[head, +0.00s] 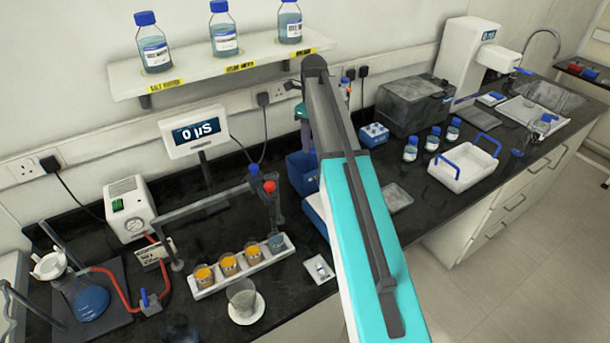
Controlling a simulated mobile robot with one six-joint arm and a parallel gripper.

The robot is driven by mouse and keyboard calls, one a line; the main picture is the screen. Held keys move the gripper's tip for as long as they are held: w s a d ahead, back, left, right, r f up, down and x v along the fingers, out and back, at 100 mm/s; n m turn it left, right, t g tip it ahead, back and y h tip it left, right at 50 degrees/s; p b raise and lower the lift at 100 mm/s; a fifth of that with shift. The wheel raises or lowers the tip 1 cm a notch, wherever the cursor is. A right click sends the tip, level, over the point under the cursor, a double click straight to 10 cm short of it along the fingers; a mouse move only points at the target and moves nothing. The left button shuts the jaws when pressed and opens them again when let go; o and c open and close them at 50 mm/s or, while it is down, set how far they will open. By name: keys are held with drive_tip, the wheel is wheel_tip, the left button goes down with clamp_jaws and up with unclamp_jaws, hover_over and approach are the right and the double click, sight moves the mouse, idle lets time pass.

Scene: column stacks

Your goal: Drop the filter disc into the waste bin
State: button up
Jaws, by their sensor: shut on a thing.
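My arm reaches up through the middle of the head view, and its links hide what is behind them. My gripper does not show, and I cannot see what is in its jaws. No filter disc can be made out. A white funnel (49,265) sits on the flask with blue liquid (90,301) at the left; whether a disc lies in it is too small to tell.
A rack of orange-filled beakers (238,266) and a glass beaker on a white dish (243,300) stand in front. A shelf (200,64) with blue bottles hangs above. A white tray with blue handles (464,166) and small bottles (411,149) stand at right.

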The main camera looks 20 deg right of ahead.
sight(312, 152)
drive_tip(key=shift+f, duration=2.8)
drive_tip(key=o, duration=1.1)
drive_tip(key=shift+r, duration=0.1)
wheel_tip(312, 152, up, 11)
drive_tip(key=b, duration=0.4)
drive_tip(key=shift+r, duration=0.4)
drive_tip(key=shift+s+f, duration=0.1)
drive_tip(key=shift+s, duration=0.1)
